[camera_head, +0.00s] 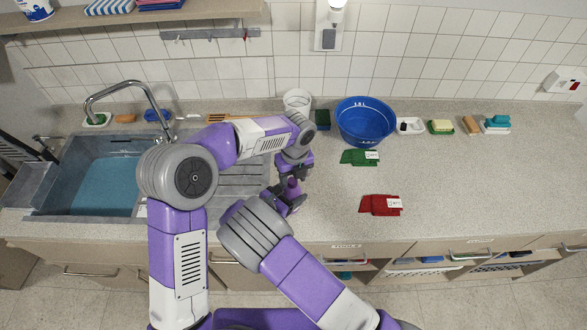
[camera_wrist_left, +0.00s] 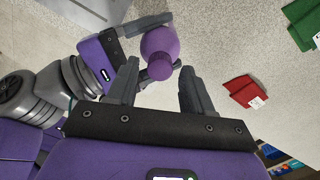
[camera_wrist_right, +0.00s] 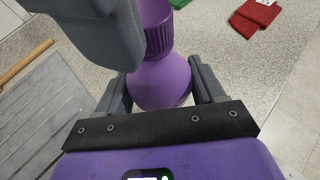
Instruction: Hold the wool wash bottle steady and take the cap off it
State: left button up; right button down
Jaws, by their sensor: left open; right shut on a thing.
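The wool wash bottle (camera_head: 292,188) is purple and stands on the counter by the drainboard, mostly hidden by my grippers. My right gripper (camera_head: 284,203) is shut on its body; the right wrist view shows the rounded bottle (camera_wrist_right: 162,82) between the fingers. The ribbed purple cap (camera_wrist_right: 158,40) is on the bottle's top. My left gripper (camera_head: 293,168) is above the bottle, pointing down, open. In the left wrist view the cap (camera_wrist_left: 159,68) shows between its spread fingers, with a gap on the right; whether the left finger touches is unclear.
A green cloth (camera_head: 360,157) and a red cloth (camera_head: 381,205) lie to the right. A blue basin (camera_head: 365,122), a white cup (camera_head: 297,99) and several soap dishes stand along the back. The sink (camera_head: 100,180) is at left.

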pick_arm(q)
jog(key=shift+f, duration=0.5)
jog(key=shift+c, duration=0.2)
grip_shut()
jog(key=n, duration=0.6)
jog(key=shift+n, duration=0.4)
jog(key=shift+o, duration=0.6)
grip_release()
jog(key=shift+r, duration=0.1)
